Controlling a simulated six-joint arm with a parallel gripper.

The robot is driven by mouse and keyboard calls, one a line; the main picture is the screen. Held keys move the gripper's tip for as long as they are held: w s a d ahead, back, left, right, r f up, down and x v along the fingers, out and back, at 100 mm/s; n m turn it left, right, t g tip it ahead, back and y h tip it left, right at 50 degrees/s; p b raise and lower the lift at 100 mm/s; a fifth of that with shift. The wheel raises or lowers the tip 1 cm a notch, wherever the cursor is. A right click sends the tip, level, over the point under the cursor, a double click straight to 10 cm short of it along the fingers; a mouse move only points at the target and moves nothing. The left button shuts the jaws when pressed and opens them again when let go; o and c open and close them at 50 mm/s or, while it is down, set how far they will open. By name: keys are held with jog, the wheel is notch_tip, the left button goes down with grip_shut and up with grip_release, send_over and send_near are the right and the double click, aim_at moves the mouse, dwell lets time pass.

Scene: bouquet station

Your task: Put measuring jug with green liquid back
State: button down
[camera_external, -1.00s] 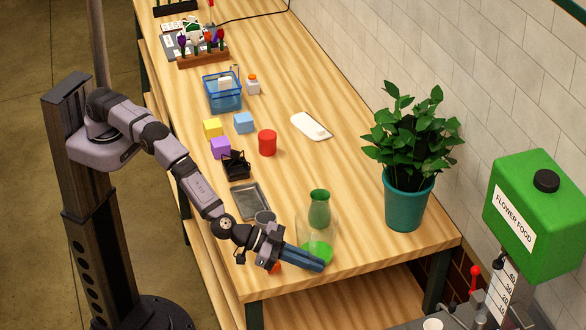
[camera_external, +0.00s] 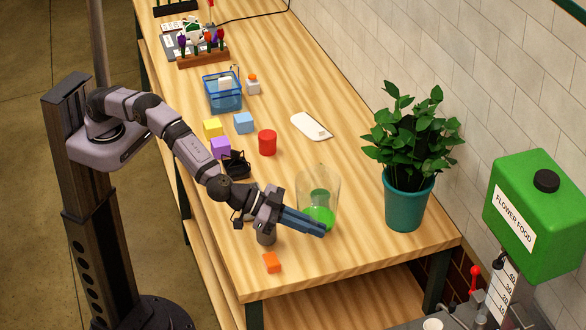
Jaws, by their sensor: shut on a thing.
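The clear measuring jug (camera_external: 330,186) with bright green liquid (camera_external: 322,214) in its bottom is upright at the near part of the bench. My gripper (camera_external: 318,229) reaches in from the left with its blue fingers shut on the jug's lower part. The fingers cover some of the jug's front and base. I cannot tell whether the base touches the bench. A darker green patch shows inside the glass above the liquid.
An orange block (camera_external: 271,262) lies near the front edge, below my wrist. A potted plant (camera_external: 405,205) stands to the right. A red cylinder (camera_external: 267,142), a purple cube (camera_external: 221,147) and a white flat item (camera_external: 311,126) are farther back. The bench between jug and plant is clear.

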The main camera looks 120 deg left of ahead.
jog(key=s+a+n+g+y+b, duration=0.1)
jog(key=s+a+n+y+b, duration=0.15)
jog(key=a, duration=1.05)
jog(key=s+a+n+g+y+b, duration=0.1)
jog(key=s+a+b, duration=0.3)
jog(key=a, duration=1)
jog(key=s+a+n+g+y+b, duration=0.1)
jog(key=s+a+n+y+b, duration=0.2)
jog(key=a, duration=1)
jog(key=shift+m+h, duration=0.55)
jog(key=shift+h, duration=0.1)
jog(key=shift+s+d+f+b, duration=0.1)
jog(key=shift+f+b, duration=0.25)
jog(key=shift+f, duration=3.15)
jog(key=shift+s+d+f+b, duration=0.1)
jog(key=shift+f+b, duration=0.25)
jog(key=shift+f, duration=3.15)
jog(key=shift+f, duration=0.15)
jog(key=c, duration=1.9)
grip_release()
